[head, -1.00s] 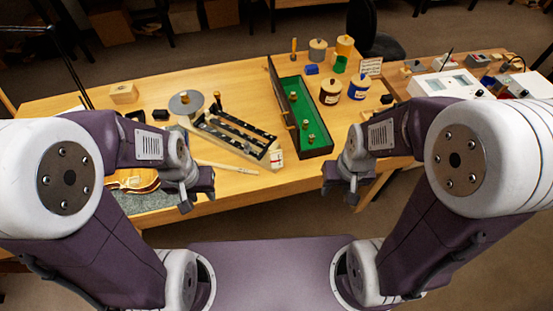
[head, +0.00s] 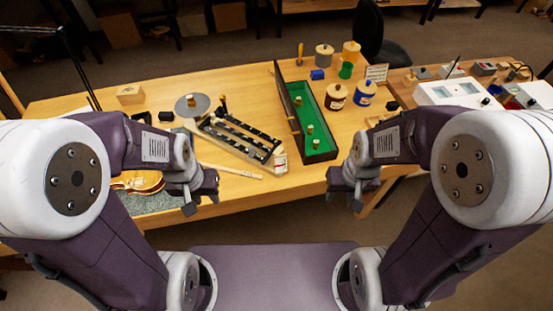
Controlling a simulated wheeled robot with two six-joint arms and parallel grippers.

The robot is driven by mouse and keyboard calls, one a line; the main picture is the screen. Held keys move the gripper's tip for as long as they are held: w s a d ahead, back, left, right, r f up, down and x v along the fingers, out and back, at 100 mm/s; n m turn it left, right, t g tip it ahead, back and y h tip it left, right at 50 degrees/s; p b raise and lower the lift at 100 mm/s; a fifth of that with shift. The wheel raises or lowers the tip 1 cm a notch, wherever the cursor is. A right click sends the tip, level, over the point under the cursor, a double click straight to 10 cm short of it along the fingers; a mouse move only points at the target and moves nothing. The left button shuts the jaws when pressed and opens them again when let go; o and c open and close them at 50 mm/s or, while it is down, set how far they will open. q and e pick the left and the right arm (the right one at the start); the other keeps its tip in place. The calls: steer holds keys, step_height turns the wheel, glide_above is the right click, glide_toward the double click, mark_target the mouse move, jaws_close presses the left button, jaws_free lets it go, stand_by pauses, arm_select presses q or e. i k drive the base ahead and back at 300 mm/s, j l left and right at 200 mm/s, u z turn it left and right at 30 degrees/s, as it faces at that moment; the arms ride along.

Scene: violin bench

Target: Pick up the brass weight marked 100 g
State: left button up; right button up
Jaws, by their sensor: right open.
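A long open box (head: 329,153) with a green lining stands on the bench in the head view, its lid raised on the left side. Several small brass weights stand in it: one toward the back (head: 298,101), one nearer the front (head: 310,129) and one closest to the front (head: 315,143). Their markings are too small to read, so I cannot tell which is the 100 g. My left gripper (head: 203,203) is empty-looking at the bench's front edge, left of the box; its jaws are unclear. My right gripper (head: 343,203) is open, in front of the box and apart from the weights.
A dark slotted frame with a grey disc (head: 187,108) lies left of the box. Brown (head: 336,97) and blue (head: 361,91) jars stand to its right. A violin (head: 139,182) lies at the front left. A side table with instruments (head: 455,92) is at the right.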

mark_target(191, 103)
steer(key=i+u, duration=0.1)
steer(key=u, duration=0.4)
steer(key=i+l+u, duration=0.1)
steer(key=u, duration=0.4)
steer(key=l+u, duration=0.25)
steer(key=u, duration=0.25)
steer(key=i+l+u, duration=0.1)
steer(key=u, duration=0.4)
steer(key=l+u, duration=0.3)
steer(key=u, duration=0.15)
